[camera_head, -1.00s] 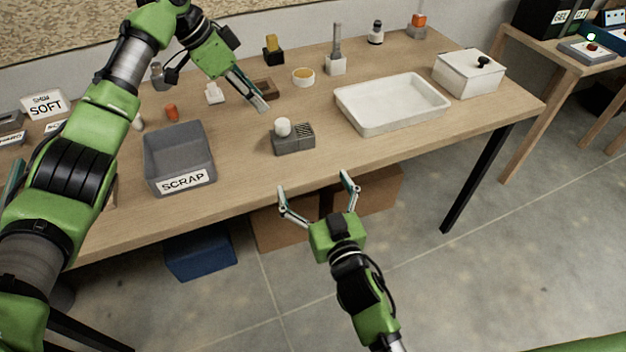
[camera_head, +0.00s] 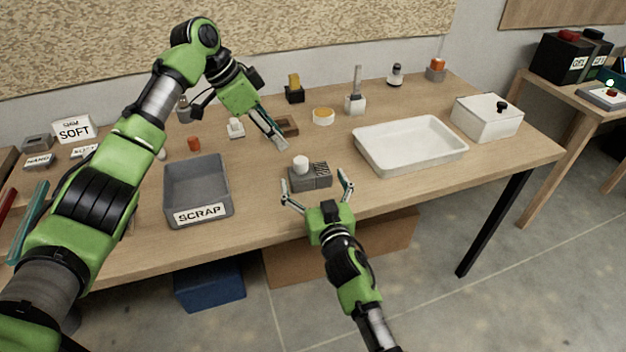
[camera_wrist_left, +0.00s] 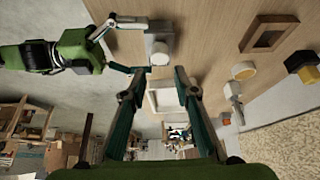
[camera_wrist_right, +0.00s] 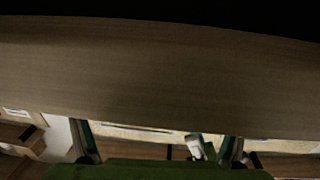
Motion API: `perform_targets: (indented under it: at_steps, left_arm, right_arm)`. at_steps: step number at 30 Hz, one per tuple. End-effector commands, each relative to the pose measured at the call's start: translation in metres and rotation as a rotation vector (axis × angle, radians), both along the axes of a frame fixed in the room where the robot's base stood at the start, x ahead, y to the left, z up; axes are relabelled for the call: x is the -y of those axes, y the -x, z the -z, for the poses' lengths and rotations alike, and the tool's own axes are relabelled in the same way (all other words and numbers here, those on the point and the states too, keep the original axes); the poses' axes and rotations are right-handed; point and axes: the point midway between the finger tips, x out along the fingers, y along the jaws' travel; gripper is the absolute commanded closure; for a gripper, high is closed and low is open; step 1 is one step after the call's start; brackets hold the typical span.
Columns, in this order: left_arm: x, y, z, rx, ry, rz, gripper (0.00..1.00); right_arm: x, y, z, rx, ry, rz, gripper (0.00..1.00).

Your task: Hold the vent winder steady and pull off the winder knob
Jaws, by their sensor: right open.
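The vent winder (camera_head: 318,179) is a small grey block with a ribbed section, on the table near its front edge. Its white round winder knob (camera_head: 301,163) stands upright on the left part. Both show at the top of the left wrist view, the block (camera_wrist_left: 158,36) and the knob (camera_wrist_left: 160,58). My left gripper (camera_head: 282,144) is above and behind the winder, slanting down, fingers apart and empty. My right gripper (camera_head: 315,190) is open at the table's front edge, its fingers on either side of the winder's near side, apparently not touching it. The right wrist view shows mostly wood surface, no winder.
A grey SCRAP bin (camera_head: 197,214) stands left of the winder. A white tray (camera_head: 374,160) lies to the right, with a white lidded box (camera_head: 484,121) beyond.

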Motion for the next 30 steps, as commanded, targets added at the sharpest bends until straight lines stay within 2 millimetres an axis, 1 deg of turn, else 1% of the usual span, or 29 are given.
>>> perform_targets:
  at_steps: [3,9,10,11,12,14,15,17,18,19,23,25,30]
  left_arm:
    - [0.000,0.000,0.000,0.000,0.000,0.000,0.72]
    - [0.000,0.000,0.000,0.000,0.000,0.000,0.72]
    - [0.000,0.000,0.000,0.000,0.000,0.000,0.72]
    - [0.000,0.000,0.000,0.000,0.000,0.000,0.72]
    - [0.000,0.000,0.000,0.000,0.000,0.000,0.72]
    - [0.000,0.000,0.000,0.000,0.000,0.000,0.72]
    - [0.000,0.000,0.000,0.000,0.000,0.000,0.72]
    - [0.000,0.000,0.000,0.000,0.000,0.000,0.72]
    - [0.000,0.000,0.000,0.000,0.000,0.000,0.67]
    - [0.000,0.000,0.000,0.000,0.000,-0.001,0.60]
    - [0.001,0.001,0.002,-0.007,-0.013,-0.032,0.60]
    - [0.003,0.002,0.005,-0.016,-0.029,-0.079,0.60]
    - [0.009,0.008,0.014,-0.039,-0.081,-0.286,0.60]
  right_arm:
    - [-0.001,-0.003,0.000,0.001,0.000,0.000,0.08]
    - [-0.001,-0.003,0.000,0.001,0.000,0.000,0.08]
    - [-0.001,-0.003,0.000,0.001,0.000,0.000,0.10]
    - [-0.001,-0.003,0.000,0.001,0.000,0.000,0.18]
    - [-0.001,-0.003,0.000,0.000,0.000,0.000,0.28]
    - [-0.001,-0.003,0.000,0.000,0.000,0.000,0.44]
    - [-0.001,-0.003,0.000,0.000,0.000,0.000,0.54]
    - [-0.001,-0.003,0.000,0.000,0.000,0.000,0.70]
    - [-0.001,-0.003,0.000,0.000,0.000,0.000,0.70]
    - [-0.001,-0.003,0.000,0.000,0.000,0.000,0.70]
    - [-0.001,-0.003,0.000,0.000,0.000,0.000,0.70]
    - [-0.001,-0.003,0.000,0.000,0.000,0.000,0.70]
    - [-0.001,-0.003,0.000,0.000,0.000,0.000,0.70]
